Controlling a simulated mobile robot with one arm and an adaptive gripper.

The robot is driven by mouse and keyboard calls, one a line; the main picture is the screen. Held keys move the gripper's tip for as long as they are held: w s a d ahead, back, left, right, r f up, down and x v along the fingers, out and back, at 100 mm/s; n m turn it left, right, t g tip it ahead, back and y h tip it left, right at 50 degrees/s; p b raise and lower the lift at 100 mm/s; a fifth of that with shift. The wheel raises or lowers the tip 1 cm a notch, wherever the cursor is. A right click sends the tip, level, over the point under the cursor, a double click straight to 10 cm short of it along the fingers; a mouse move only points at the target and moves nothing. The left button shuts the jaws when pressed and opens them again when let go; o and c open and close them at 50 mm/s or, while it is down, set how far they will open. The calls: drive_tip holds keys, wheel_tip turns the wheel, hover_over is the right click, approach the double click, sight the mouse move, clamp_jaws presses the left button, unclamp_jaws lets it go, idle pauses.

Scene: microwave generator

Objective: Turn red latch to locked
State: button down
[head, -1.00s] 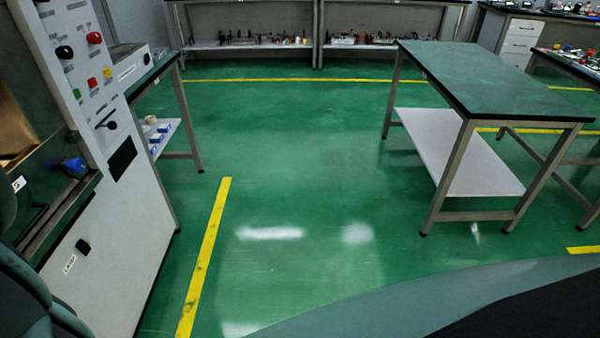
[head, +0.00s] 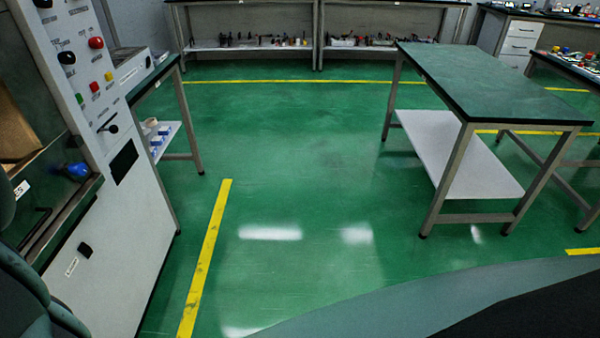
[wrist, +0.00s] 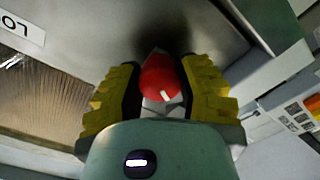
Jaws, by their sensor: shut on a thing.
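The red latch (wrist: 160,77) is a round red knob with a small white mark on its face, on a grey metal panel in the wrist view. My gripper (wrist: 160,85) has its yellow-and-black fingers on both sides of the knob and is shut on it. The grey machine cabinet (head: 120,225) stands at the left of the head view. My gripper and the red latch cannot be made out in the head view.
The cabinet panel has a black knob (head: 67,58), a red button (head: 96,42) and a blue knob (head: 77,170). A table (head: 490,80) stands at the right. The green floor (head: 300,150) between is clear, with a yellow line (head: 208,255) beside the cabinet.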

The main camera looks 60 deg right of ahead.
drive_tip(key=shift+f, duration=0.15)
drive_tip(key=c, duration=0.5)
unclamp_jaws()
drive_tip(key=v, duration=1.2)
drive_tip(key=shift+w, duration=0.1)
